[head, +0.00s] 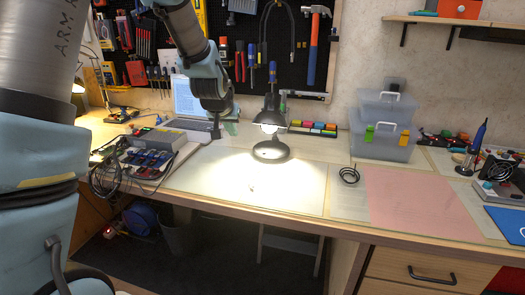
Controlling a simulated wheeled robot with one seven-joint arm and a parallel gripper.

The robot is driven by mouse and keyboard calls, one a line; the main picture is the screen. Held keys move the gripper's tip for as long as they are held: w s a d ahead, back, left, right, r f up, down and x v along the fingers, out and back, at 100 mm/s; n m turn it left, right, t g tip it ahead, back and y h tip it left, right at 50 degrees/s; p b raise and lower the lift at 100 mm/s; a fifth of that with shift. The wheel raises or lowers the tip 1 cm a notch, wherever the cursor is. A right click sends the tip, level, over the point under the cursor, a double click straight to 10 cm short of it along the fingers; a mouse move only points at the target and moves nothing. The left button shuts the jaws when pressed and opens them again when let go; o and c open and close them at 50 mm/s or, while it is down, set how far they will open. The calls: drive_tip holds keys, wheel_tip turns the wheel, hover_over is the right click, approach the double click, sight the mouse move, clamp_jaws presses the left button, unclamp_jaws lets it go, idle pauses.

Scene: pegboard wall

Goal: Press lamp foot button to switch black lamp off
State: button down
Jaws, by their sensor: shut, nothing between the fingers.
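The black lamp (270,150) stands on the workbench near the middle of the head view. Its round dark foot rests on the bench and its shade hangs above the foot. The bulb (269,128) glows, and a bright pool of light lies on the bench around and in front of the foot. The button on the foot is too small to make out. My gripper (216,132) is shut and empty, low over the bench to the left of the lamp, apart from it. Its fingertips are small and partly hard to tell from the things behind.
An open laptop (194,101) stands behind my arm. A box with cables and dark parts (147,153) lies at the left. Stacked clear bins (383,132) and a black coil (349,175) are right of the lamp. The bench (215,178) before the lamp is mostly clear.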

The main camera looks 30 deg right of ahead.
drive_tip(key=d+m+h, duration=0.1)
drive_tip(key=d, duration=0.7)
drive_tip(key=shift+s+h, duration=0.3)
drive_tip(key=p, duration=0.2)
hover_over(264, 153)
drive_tip(key=f, duration=0.7)
drive_tip(key=shift+s+a+f, duration=0.15)
drive_tip(key=shift+s+a, duration=0.15)
drive_tip(key=shift+a, duration=0.05)
wheel_tip(264, 153, down, 2)
drive_tip(key=shift+s+f+p, duration=0.1)
drive_tip(key=shift+f+p, duration=0.1)
drive_tip(key=shift+p, duration=0.35)
drive_tip(key=shift+f, duration=0.65)
drive_tip(key=shift+f, duration=0.1)
